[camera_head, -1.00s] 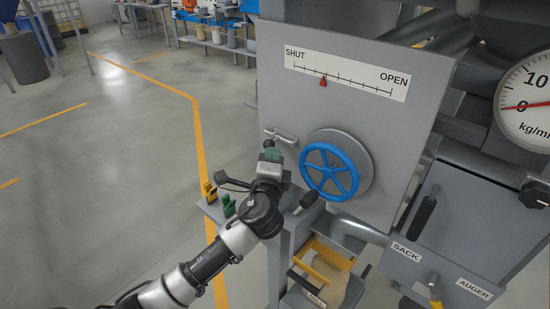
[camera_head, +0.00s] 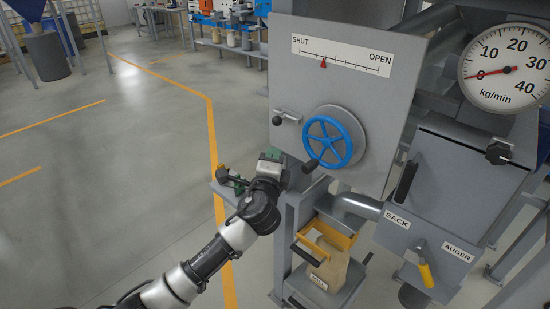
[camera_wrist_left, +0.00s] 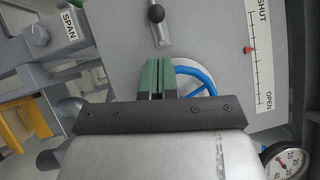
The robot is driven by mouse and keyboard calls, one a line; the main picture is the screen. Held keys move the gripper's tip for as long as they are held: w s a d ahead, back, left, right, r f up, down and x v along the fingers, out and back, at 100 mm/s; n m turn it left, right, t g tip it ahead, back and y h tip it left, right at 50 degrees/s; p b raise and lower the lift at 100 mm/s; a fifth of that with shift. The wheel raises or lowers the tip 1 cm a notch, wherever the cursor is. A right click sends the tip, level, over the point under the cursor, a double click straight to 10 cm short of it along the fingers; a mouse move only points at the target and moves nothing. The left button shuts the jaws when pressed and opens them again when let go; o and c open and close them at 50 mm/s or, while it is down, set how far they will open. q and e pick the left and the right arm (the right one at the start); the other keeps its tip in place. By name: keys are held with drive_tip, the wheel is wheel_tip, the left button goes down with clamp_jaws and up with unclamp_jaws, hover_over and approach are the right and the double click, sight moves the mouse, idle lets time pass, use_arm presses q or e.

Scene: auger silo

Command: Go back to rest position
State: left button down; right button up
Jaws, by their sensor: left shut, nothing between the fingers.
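My left gripper (camera_head: 270,157) is in front of the grey panel (camera_head: 390,110), left of and below the blue handwheel (camera_head: 334,137). Its green fingers are closed together with nothing between them, as the left wrist view (camera_wrist_left: 157,78) shows. A small lever with a dark knob (camera_head: 277,121) is on the panel just above the gripper; in the left wrist view its knob (camera_wrist_left: 156,13) appears beyond the fingertips, apart from them. My right gripper is not in view.
The red pointer (camera_head: 323,62) sits between SHUT and OPEN, nearer SHUT. The kg/min dial (camera_head: 508,68) reads near 0. A yellow-handled lever (camera_head: 425,270) is by the SACK and AUGER labels. A sack (camera_head: 330,268) stands below the spout. Open floor (camera_head: 110,200) lies left.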

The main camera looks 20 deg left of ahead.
use_arm(q)
wheel_tip(320, 180, down, 21)
drive_tip(key=a+n+g+h+b, duration=0.1)
drive_tip(key=a+n+g+b, duration=0.1)
drive_tip(key=g, duration=0.2)
drive_tip(key=s+f+n+g+h+b, duration=0.1)
drive_tip(key=s+f+n+g, duration=0.15)
drive_tip(key=s+f, duration=0.65)
drive_tip(key=s+f+n+g+b, duration=0.1)
drive_tip(key=s+f+g, duration=0.15)
drive_tip(key=f, duration=1.15)
drive_tip(key=s+f+n+g+h+b, duration=0.15)
drive_tip(key=s+f+n+g, duration=0.3)
drive_tip(key=s+f, duration=1.3)
drive_tip(key=s+f+n+g+b, duration=0.1)
drive_tip(key=s+f, duration=0.3)
drive_tip(key=s, duration=0.8)
drive_tip(key=s+d+f+n+g, duration=0.1)
drive_tip(key=s+f+n+g, duration=0.2)
drive_tip(key=s, duration=0.8)
drive_tip(key=shift+s+d+f+n+g+b, duration=0.2)
drive_tip(key=shift+s+f+n+g+b, duration=0.1)
drive_tip(key=shift+s+f+g+b, duration=0.15)
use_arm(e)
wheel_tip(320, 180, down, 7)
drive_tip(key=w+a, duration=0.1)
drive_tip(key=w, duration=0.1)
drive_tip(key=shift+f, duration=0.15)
